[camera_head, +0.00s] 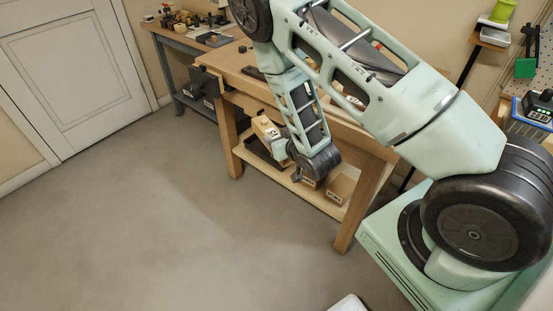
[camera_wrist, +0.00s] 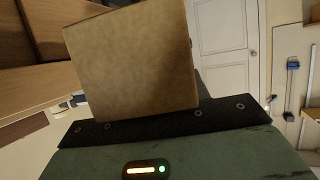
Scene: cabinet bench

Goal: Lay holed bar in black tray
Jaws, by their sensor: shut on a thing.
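My gripper (camera_head: 278,147) is low in front of the wooden bench, below its top. A tan, box-like block (camera_wrist: 135,62) fills the upper middle of the wrist view, right ahead of my gripper, and I take it to be the thing held. In the head view a tan block (camera_head: 264,127) with a pale mark shows at my gripper's end. No holes show on it, so I cannot tell whether it is the holed bar. My fingertips are hidden. A dark, tray-like shape (camera_head: 258,152) shows on the lower shelf; I cannot tell if it is the black tray.
The wooden bench (camera_head: 233,60) has a lower shelf (camera_head: 330,195) with a cardboard box (camera_head: 341,189) on it. My arm hides much of the bench top. A second bench (camera_head: 165,29) with small items stands behind. The floor (camera_head: 150,220) in front and left is clear.

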